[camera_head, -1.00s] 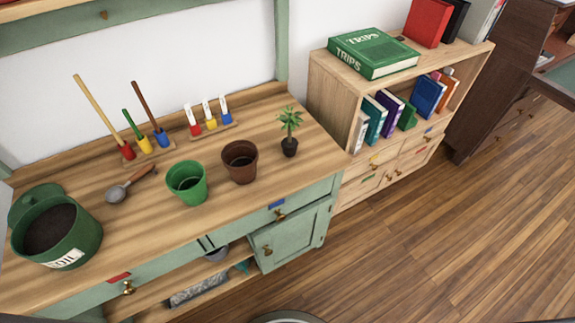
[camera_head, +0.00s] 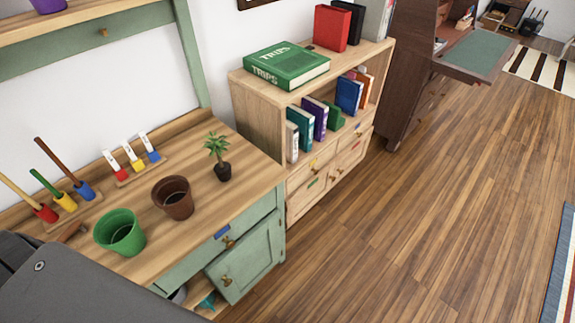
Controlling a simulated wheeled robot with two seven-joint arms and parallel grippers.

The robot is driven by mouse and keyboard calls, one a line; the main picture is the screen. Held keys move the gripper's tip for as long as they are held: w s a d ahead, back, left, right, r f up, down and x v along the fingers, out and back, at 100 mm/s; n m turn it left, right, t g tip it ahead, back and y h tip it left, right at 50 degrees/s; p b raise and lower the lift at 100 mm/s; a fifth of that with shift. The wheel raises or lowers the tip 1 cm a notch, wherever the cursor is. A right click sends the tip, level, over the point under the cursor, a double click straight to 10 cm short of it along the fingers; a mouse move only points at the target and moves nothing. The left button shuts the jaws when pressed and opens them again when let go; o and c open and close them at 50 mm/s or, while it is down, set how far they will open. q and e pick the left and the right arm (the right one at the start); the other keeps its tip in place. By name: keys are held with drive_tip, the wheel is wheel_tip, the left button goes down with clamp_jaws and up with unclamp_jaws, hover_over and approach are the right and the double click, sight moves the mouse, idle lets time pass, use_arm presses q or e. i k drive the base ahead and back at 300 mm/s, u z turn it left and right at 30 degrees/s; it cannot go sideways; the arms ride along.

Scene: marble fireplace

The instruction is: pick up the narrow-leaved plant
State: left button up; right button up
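A small plant with narrow green leaves (camera_head: 217,147) stands upright in a dark pot (camera_head: 223,172) on the wooden worktop, near its right end. Neither gripper shows in the head view. A grey part of my own body covers the lower left corner and hides the left part of the worktop.
A brown pot (camera_head: 173,197) and a green pot (camera_head: 120,233) stand left of the plant. Labelled markers (camera_head: 132,157) sit behind them. A bookshelf (camera_head: 262,112) with a green book (camera_head: 286,65) adjoins the worktop's right. The cabinet door (camera_head: 244,262) hangs ajar. Open floor lies at right.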

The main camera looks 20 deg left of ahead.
sight(222, 170)
drive_tip(key=z, duration=0.75)
drive_tip(key=i, duration=2.95)
drive_tip(key=u, duration=3.4)
drive_tip(key=i, duration=0.5)
drive_tip(key=u, duration=0.1)
